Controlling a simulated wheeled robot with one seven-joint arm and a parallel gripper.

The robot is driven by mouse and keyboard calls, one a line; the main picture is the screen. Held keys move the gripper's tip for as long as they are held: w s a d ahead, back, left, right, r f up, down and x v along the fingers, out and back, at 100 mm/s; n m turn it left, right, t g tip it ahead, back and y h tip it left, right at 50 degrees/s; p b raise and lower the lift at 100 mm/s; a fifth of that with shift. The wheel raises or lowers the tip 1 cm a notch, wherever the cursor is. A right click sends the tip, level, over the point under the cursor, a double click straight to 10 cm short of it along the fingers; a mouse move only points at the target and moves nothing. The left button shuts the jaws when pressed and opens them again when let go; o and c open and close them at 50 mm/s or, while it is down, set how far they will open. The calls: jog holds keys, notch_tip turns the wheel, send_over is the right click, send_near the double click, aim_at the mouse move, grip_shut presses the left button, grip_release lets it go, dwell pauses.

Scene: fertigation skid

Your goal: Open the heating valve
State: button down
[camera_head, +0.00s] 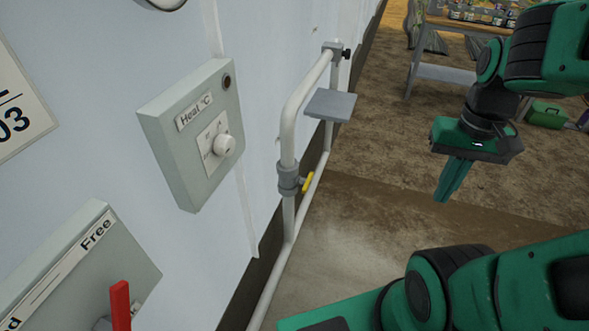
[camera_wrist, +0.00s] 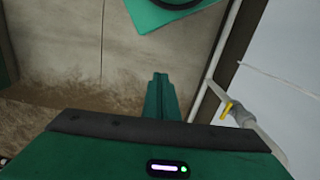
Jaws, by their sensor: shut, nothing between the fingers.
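The heating valve is a grey valve body (camera_head: 289,180) with a short yellow handle (camera_head: 307,184), set in a white pipe (camera_head: 292,128) along the wall. In the head view the handle sticks out to the right of the pipe. In the wrist view the yellow handle (camera_wrist: 226,109) shows at the right, beside the grey valve body (camera_wrist: 243,117). My gripper (camera_head: 442,196) hangs to the right of the valve, apart from it, fingers pointing down. Its green fingers are shut and empty, and they also show in the wrist view (camera_wrist: 160,80).
A grey control box labelled "Heat °C" (camera_head: 170,130) with a white knob (camera_head: 224,145) is on the wall. A panel marked "Free" (camera_head: 125,262) has a red lever (camera_head: 120,305). A grey plate (camera_head: 331,105) juts out above the valve. The floor between valve and gripper is clear.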

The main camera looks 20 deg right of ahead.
jog(key=shift+w, duration=0.15)
jog(key=n, duration=1.7)
send_over(306, 187)
notch_tip(306, 187, down, 9)
jog(key=shift+r, duration=0.2)
jog(key=shift+w, duration=0.1)
notch_tip(306, 187, down, 14)
jog(key=shift+d, duration=0.1)
jog(key=shift+a, duration=0.2)
